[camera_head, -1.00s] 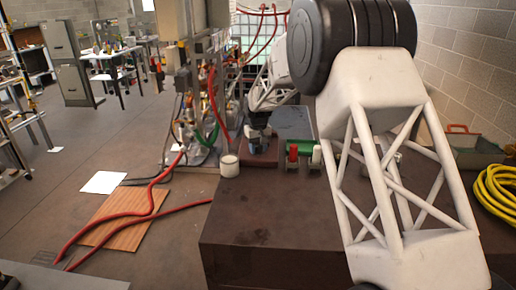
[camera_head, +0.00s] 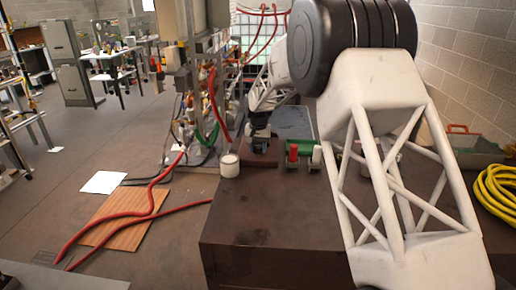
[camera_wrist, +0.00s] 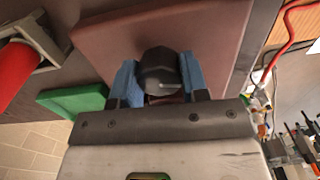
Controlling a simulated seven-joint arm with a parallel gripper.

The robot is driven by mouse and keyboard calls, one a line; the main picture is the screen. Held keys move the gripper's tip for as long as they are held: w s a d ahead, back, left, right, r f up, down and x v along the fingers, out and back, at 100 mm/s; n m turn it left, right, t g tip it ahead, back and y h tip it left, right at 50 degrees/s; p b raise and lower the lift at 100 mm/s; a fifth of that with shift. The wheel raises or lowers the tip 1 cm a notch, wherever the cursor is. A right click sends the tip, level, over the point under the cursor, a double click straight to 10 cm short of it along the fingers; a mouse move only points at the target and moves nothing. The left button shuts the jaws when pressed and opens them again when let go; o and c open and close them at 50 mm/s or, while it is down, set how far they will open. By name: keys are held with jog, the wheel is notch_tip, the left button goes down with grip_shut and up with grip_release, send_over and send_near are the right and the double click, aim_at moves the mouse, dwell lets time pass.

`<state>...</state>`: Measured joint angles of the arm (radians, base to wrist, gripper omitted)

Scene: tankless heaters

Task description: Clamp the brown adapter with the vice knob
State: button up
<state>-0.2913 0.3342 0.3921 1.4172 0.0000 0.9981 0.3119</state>
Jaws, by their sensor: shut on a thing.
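My gripper (camera_wrist: 158,82) has blue fingers, one on each side of a dark, faceted vice knob (camera_wrist: 160,72), and is shut on it. In the head view, my gripper (camera_head: 261,140) is at the far part of the dark brown bench, small and partly hidden by my arm. Behind the knob in the wrist view is a flat reddish-brown piece (camera_wrist: 215,40); it also shows below the gripper in the head view (camera_head: 255,160). I cannot tell whether this piece is the brown adapter. A little red-brown shows between the fingers below the knob, mostly hidden.
A green holder with a red cylinder (camera_head: 293,152) and a white cylinder (camera_head: 316,156) stands right of the gripper. A white cup (camera_head: 229,165) stands to the left. Pipes and red hoses (camera_head: 212,100) rise beyond the bench. The near bench top (camera_head: 265,215) is clear.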

aim_at(258, 146)
jog(key=o, duration=0.7)
jog(key=shift+c, duration=0.2)
jog(key=shift+r, duration=0.15)
jog(key=shift+r, duration=3.8)
